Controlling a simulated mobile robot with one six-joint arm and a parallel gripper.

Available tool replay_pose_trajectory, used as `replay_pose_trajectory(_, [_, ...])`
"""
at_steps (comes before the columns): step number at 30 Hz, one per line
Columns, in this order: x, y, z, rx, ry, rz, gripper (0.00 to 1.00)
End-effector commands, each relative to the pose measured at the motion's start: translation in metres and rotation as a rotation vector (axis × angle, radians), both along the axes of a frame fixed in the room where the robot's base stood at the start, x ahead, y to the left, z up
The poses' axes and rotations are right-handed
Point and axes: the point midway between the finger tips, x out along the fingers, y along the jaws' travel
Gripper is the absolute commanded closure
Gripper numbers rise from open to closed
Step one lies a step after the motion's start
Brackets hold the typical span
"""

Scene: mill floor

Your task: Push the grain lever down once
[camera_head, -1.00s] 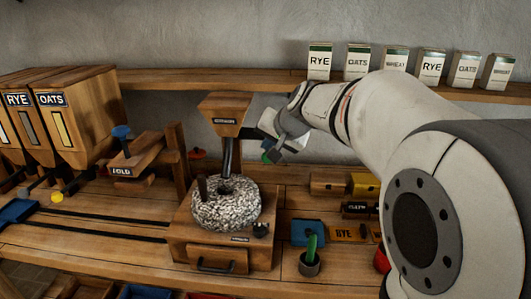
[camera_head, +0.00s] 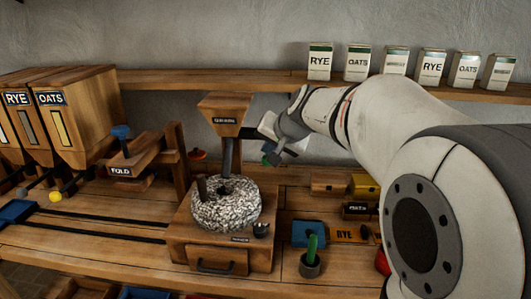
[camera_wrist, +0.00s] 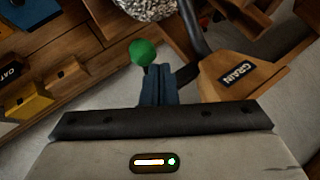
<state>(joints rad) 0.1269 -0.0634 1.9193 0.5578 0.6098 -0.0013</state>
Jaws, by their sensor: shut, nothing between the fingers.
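The grain hopper (camera_head: 224,108) is a wooden funnel labelled GRAIN above a speckled millstone (camera_head: 226,204). In the wrist view the hopper (camera_wrist: 240,75) is at the right. A round green knob (camera_wrist: 143,52), which looks like the end of the grain lever, shows just beyond my fingertips. A dark bar (camera_wrist: 187,74) runs between my fingers and the hopper. My gripper (camera_wrist: 157,72) is shut and empty, its blue fingers pointing at the knob. Contact cannot be told. In the head view my gripper (camera_head: 272,157) is right of the hopper, and the knob is mostly hidden.
A shelf (camera_head: 170,80) with several RYE, OATS and wheat boxes runs along the wall. A FOLD press (camera_head: 135,158) and grain bins (camera_head: 75,115) stand left.

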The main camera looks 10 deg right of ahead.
Motion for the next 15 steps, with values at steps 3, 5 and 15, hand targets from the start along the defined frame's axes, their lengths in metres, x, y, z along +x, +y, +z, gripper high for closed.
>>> replay_pose_trajectory(3, [0.0001,-0.0001,-0.0024,0.0,0.0,0.0,1.0])
replay_pose_trajectory(5, [0.0,-0.0001,-0.0032,0.0,0.0,0.0,1.0])
replay_pose_trajectory(15, [0.0,-0.0003,-0.0072,-0.001,0.001,-0.001,1.0])
